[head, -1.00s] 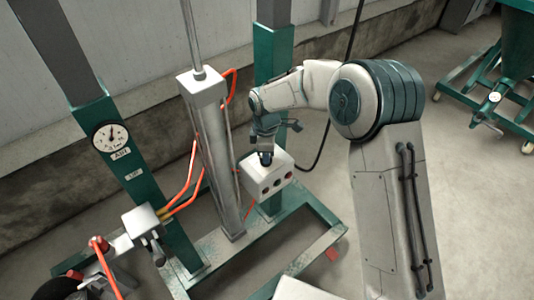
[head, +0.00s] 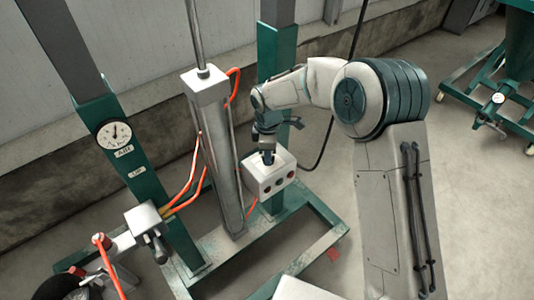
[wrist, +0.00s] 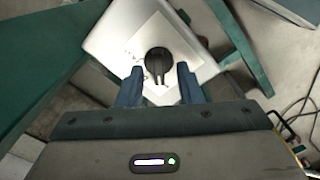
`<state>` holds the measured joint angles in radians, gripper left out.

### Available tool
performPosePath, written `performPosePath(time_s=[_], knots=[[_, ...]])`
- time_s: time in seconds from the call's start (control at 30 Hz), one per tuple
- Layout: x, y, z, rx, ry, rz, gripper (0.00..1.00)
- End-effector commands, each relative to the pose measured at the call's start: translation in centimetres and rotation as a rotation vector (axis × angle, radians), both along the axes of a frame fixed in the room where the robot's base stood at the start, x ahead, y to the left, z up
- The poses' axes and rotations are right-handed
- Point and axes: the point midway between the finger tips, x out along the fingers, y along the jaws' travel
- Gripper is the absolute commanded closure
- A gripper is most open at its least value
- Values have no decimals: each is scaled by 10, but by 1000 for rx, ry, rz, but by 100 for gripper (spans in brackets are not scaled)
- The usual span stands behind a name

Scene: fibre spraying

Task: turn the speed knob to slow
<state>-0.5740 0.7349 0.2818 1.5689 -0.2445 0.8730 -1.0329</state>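The speed knob (wrist: 159,62) is a round black dial with a narrow pointer end toward the bottom of the wrist view. It sits on the top face of a white control box (wrist: 108,45), with faint markings on a pale label around it. In the head view the control box (head: 258,186) is on the green frame, and my gripper (head: 268,157) is over its top. In the wrist view my gripper (wrist: 160,72) is open, its two blue-grey fingers apart, with the knob centred between and just beyond the tips. I cannot tell whether they touch it.
The box front has red and dark buttons (head: 278,182). A tall metal column (head: 215,150) stands left of the box, with orange hoses (head: 190,175). A pressure gauge (head: 114,134) is on the green post. Open floor (head: 470,220) lies to the right.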

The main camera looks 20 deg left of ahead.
Motion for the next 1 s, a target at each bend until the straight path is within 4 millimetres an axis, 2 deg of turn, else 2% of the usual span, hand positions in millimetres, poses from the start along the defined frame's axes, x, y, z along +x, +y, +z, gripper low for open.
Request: performPosePath(time_s=[0.17,0.4,0.53,0.73,1.0], knots=[[1,0,33,2,-3,-3,67],[-1,2,88,3,-3,2,67],[-1,2,112,2,-2,3,67],[-2,2,130,1,0,3,67],[-2,2,132,1,1,3,67]])
